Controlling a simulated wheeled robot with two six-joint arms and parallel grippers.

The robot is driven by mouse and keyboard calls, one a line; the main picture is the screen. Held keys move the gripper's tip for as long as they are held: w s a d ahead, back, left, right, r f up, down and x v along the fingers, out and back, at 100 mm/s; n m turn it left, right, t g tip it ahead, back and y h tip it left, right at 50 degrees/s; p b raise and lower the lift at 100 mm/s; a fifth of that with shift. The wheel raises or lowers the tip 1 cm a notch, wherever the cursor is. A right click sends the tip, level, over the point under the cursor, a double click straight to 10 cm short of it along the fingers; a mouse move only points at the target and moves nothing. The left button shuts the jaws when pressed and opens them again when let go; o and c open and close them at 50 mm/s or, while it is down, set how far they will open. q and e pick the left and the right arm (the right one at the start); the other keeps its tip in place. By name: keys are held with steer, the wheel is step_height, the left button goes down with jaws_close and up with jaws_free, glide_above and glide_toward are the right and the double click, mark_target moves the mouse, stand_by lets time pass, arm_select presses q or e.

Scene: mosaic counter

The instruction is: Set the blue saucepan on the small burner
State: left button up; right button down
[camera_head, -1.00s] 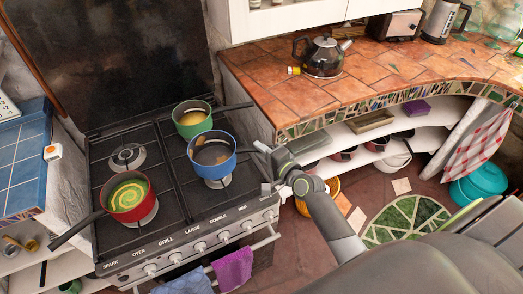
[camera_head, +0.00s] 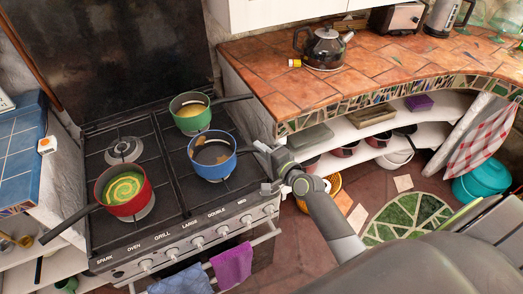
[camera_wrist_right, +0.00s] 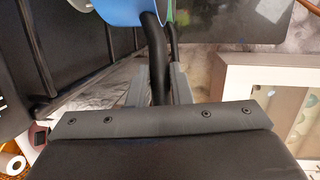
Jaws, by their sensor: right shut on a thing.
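The blue saucepan (camera_head: 222,167) is at the front right of the black stove, over the front right burner, roughly level. Whether its base touches the burner, I cannot tell. My right gripper (camera_head: 262,150) is shut on its dark handle, to the right of the pan. In the right wrist view the handle (camera_wrist_right: 153,50) runs between the fingers (camera_wrist_right: 158,88), and part of the blue pan (camera_wrist_right: 105,12) shows at the top. The back left burner (camera_head: 124,150) is bare. Which burner is the small one, I cannot tell. My left gripper is not in view.
A green pan (camera_head: 193,123) stands on the back right burner, close behind the blue one, its handle pointing right. A red pan (camera_head: 131,204) stands front left. A tiled counter (camera_head: 290,85) with a kettle (camera_head: 325,47) is at the right. Towels (camera_head: 232,266) hang in front.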

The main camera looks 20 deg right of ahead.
steer(key=shift+f+b, duration=0.25)
steer(key=shift+b, duration=0.1)
steer(key=c, duration=1.2)
jaws_free()
steer(key=shift+c, duration=0.2)
steer(key=b+v, duration=0.2)
steer(key=v, duration=1.5)
steer(key=shift+s, duration=0.25)
steer(key=shift+r, duration=0.1)
steer(key=s+d+f+n+g+h, duration=0.2)
steer(key=s+f, duration=0.1)
steer(key=f, duration=0.7)
steer(key=s+d+f+n+g+h, duration=0.1)
steer(key=s+d+f+n+g, duration=0.15)
steer(key=f, duration=0.85)
steer(key=s+d+f+n+g+h, duration=0.1)
steer(key=s+d+f+g+h, duration=0.15)
steer(key=f, duration=0.75)
steer(key=s+a+f+n+g, duration=0.2)
steer(key=s+f, duration=0.6)
steer(key=s, duration=0.4)
steer(key=s+a+f+n+g, duration=0.3)
steer(key=s+f+n+g, duration=0.2)
steer(key=s+f+n, duration=0.2)
steer(key=s+f, duration=0.2)
steer(key=s, duration=0.2)
steer(key=shift+s+f+g, duration=0.15)
steer(key=shift+s+g, duration=0.15)
steer(key=shift+s, duration=0.1)
